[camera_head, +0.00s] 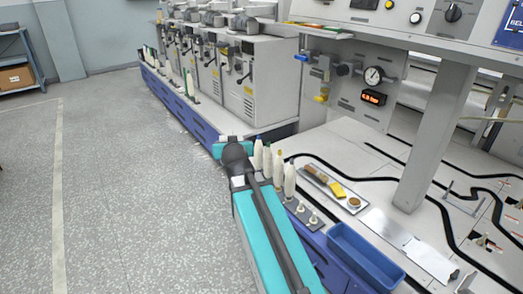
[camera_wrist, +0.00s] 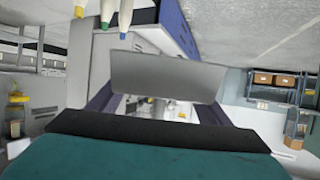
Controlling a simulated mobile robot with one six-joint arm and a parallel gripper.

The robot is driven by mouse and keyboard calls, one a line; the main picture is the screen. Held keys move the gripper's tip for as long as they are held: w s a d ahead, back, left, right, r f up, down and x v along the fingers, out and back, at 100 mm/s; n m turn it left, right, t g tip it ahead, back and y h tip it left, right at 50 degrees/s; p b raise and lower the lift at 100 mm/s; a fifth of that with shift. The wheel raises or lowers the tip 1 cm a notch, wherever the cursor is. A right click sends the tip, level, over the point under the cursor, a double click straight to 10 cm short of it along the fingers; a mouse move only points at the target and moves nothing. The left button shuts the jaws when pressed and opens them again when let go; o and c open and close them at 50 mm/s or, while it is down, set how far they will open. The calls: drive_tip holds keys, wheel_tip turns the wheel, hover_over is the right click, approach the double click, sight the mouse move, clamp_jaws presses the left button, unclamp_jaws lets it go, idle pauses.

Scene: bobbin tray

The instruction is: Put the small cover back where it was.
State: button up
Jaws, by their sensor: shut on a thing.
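A flat grey plate, seemingly the small cover (camera_wrist: 168,76), is held in my gripper (camera_wrist: 162,94) in the wrist view. The gripper's dark fingers show at its lower left and right, and it is shut on the plate. In the head view my arm reaches over the bench's front edge beside the white bobbins; the gripper and held plate are hidden or too small to make out there. A bright metal plate (camera_head: 386,228) lies flat on the bench right of the blue tray's far side, with another plate (camera_head: 432,260) beside it. I cannot tell which spot the cover fits.
Several white bobbins (camera_head: 289,180) stand along the bench edge near my arm. A blue tray (camera_head: 365,258) sits at the front edge. A small tray with a yellow item (camera_head: 337,190) lies behind. A grey post (camera_head: 433,140) rises from the bench. The left floor is clear.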

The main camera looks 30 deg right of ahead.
drive_tip(key=w+a+f+n+y+b, duration=0.1)
drive_tip(key=a+b, duration=0.6)
drive_tip(key=a, duration=0.8)
drive_tip(key=f+n+y, duration=0.1)
drive_tip(key=n+y, duration=0.1)
drive_tip(key=y, duration=0.1)
drive_tip(key=shift+a+f+n+t+b, duration=0.2)
drive_tip(key=shift+n+t+b, duration=0.1)
drive_tip(key=shift+n+t, duration=0.1)
